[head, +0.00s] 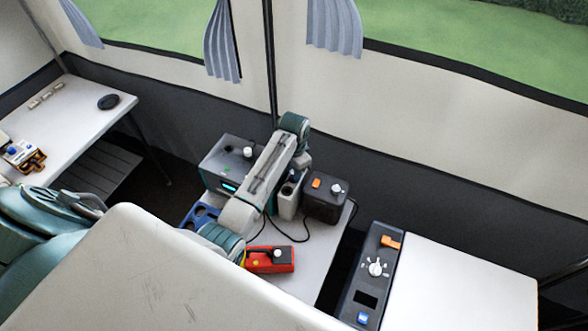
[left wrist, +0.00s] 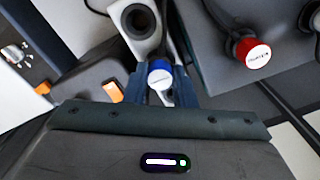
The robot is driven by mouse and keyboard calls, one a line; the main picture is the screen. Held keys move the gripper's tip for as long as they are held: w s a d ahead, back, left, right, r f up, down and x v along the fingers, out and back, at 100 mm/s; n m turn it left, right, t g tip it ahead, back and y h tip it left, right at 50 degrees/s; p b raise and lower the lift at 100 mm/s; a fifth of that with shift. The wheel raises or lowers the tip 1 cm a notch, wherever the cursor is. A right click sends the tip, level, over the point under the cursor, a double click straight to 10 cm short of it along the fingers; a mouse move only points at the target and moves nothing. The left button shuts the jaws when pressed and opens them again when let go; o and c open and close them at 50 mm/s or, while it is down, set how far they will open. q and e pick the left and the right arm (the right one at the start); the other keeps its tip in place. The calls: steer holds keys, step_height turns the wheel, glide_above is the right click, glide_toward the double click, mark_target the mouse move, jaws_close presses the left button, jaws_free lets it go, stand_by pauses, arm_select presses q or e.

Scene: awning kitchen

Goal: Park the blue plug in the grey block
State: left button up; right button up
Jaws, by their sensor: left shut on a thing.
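My left gripper (left wrist: 162,84) is shut on the blue plug (left wrist: 160,66), whose blue cap and pale body show between the fingers in the left wrist view. The grey block (left wrist: 120,8) with a round dark opening is just beyond the plug there. In the head view the pale grey block (head: 287,205) stands between two dark boxes, and my left arm reaches over and comes down beside it. I cannot tell whether the plug touches the block. My right gripper is not in view.
A dark box with an orange switch (head: 325,203) stands right of the block, and a grey box with a teal display (head: 222,172) left. A red-capped plug (left wrist: 250,50) sits on the grey box. A red device (head: 270,260) and cables lie in front.

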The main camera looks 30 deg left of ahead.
arm_select(q)
steer(key=shift+f, duration=0.15)
stand_by(0.3)
steer(key=o, duration=1.3)
steer(key=shift+r, duration=3.5)
